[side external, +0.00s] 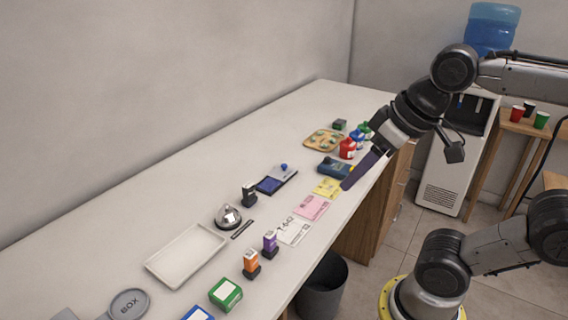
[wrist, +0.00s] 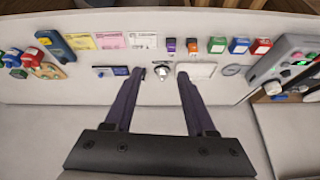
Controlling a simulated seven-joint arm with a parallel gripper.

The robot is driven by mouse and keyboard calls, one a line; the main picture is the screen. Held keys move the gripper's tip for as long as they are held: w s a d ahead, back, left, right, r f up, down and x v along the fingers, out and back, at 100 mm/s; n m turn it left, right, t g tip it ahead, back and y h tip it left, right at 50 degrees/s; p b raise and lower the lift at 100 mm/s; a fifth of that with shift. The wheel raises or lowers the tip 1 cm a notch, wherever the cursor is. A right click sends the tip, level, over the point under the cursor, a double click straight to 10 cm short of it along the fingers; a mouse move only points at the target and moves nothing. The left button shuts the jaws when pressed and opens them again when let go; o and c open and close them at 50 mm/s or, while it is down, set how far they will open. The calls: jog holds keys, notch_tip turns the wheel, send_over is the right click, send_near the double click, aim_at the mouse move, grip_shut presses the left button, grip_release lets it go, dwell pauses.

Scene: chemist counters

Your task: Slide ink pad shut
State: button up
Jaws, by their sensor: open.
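The ink pad (side external: 271,185) lies on the counter near its middle, a flat dark case with a blue pad showing. Its pale lid (side external: 285,174), with a blue knob on top, sits toward the far end and leaves the blue surface exposed. In the wrist view the ink pad (wrist: 120,71) is left of the left finger, lid part at its left. My gripper (side external: 362,168) is open and empty, above the counter's front edge and apart from the ink pad. In the wrist view its long dark fingers (wrist: 160,75) are spread, with the bell between their tips.
A silver bell (side external: 229,216), a black stamp (side external: 249,194) and a white tray (side external: 186,255) stand on the near side. Yellow (side external: 327,188) and pink (side external: 311,207) papers and a dark blue device (side external: 333,168) lie along the front edge. Counter behind the ink pad is clear.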

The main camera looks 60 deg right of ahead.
jog(key=w+d+r+m+g, duration=0.1)
jog(key=w+d+r+m, duration=0.2)
jog(key=w+r, duration=0.7)
jog(key=m+g, duration=0.5)
send_over(282, 170)
notch_tip(282, 170, down, 19)
jog(key=f, duration=1.3)
jog(key=shift+s+d+f, duration=0.25)
jog(key=shift+s+f, duration=0.05)
jog(key=shift+f, duration=0.05)
grip_shut()
